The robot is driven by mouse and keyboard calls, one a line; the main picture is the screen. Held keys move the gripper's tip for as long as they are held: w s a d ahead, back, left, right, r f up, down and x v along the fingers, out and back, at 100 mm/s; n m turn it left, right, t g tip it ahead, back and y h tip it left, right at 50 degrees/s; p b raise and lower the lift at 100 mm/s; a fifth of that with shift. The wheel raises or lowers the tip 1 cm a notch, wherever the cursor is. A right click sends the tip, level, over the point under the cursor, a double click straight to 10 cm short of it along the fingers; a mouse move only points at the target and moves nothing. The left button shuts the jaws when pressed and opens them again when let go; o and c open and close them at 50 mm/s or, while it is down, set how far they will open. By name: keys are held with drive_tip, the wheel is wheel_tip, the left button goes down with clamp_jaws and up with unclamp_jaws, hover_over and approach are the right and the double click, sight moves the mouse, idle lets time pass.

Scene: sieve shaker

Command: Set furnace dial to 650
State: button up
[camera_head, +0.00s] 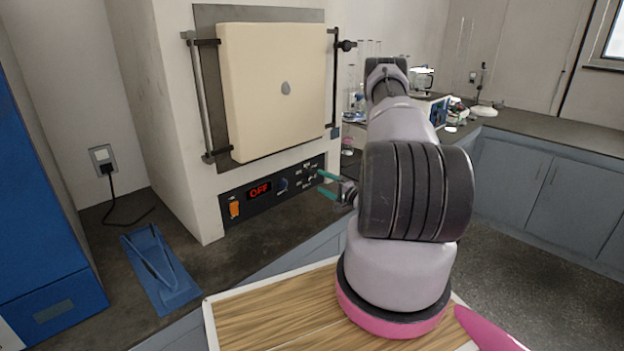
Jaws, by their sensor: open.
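The furnace (176,120) is a large off-white box with a closed cream door (260,95). Its black control panel (262,206) runs below the door. On the panel are an orange switch (234,209), a red display (259,190) that reads OFF, and a small dark dial (283,184) with a bluish face. Small white markings stand to the right of the dial; they are too small to read. My gripper (326,184) has teal fingers, is open and empty, and points left at the right end of the panel, to the right of the dial. I cannot tell its distance from the panel.
Blue tongs on a blue tray (178,297) lie on the dark counter at left, near a blue cabinet (40,200). A wall outlet (103,157) has a black cord. Glassware and instruments stand on the back counter. A wood-topped surface (275,315) lies in front.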

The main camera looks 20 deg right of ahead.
sight(312, 177)
drive_tip(key=x, duration=0.5)
drive_tip(key=shift+w+a, duration=0.1)
drive_tip(key=shift+w, duration=0.25)
clamp_jaws()
